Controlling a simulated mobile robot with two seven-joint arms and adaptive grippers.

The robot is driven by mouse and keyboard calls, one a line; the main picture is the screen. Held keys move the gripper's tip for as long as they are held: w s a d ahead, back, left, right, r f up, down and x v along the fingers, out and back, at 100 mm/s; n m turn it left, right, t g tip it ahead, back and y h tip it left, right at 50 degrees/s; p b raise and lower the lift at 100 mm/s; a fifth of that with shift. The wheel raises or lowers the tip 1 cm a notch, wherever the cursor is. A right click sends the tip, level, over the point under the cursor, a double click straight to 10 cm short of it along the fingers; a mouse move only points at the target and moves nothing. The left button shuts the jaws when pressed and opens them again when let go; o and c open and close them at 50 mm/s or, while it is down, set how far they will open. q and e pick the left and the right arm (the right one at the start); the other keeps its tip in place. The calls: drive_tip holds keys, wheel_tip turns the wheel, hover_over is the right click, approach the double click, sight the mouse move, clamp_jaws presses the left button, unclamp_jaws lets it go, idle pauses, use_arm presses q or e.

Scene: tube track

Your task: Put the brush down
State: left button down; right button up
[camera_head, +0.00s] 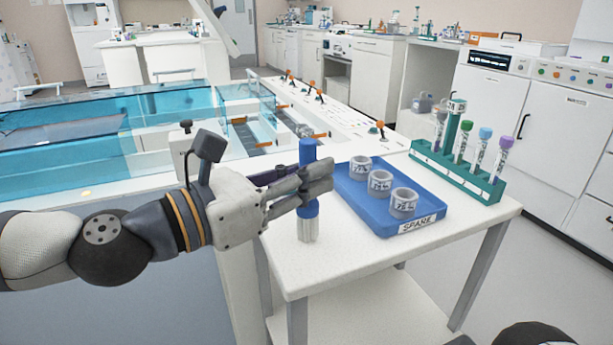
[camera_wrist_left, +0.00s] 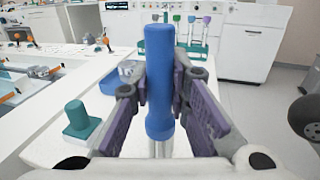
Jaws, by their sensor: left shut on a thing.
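The brush (camera_head: 308,214) has a blue handle and pale bristles at its lower end. My left gripper (camera_head: 318,180) is shut around its handle and holds it upright, bristles down, over the front left part of the white table (camera_head: 350,262). Whether the bristles touch the tabletop I cannot tell. In the left wrist view the blue handle (camera_wrist_left: 159,80) stands between the two purple-padded fingers of the left gripper (camera_wrist_left: 160,88), and the bristles are partly seen below. My right gripper is not in view.
A blue tray (camera_head: 352,200) with three labelled grey rings sits just right of the brush. A green rack (camera_head: 465,174) of capped tubes stands behind it. A teal cylinder (camera_wrist_left: 76,116) shows in the left wrist view. The tabletop in front of the tray is clear.

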use_arm(q)
drive_tip(key=shift+f, duration=0.1)
drive_tip(key=c, duration=1.5)
unclamp_jaws()
drive_tip(key=shift+c, duration=0.2)
drive_tip(key=shift+r, duration=0.25)
drive_tip(key=b+v, duration=0.1)
drive_tip(key=v, duration=1.1)
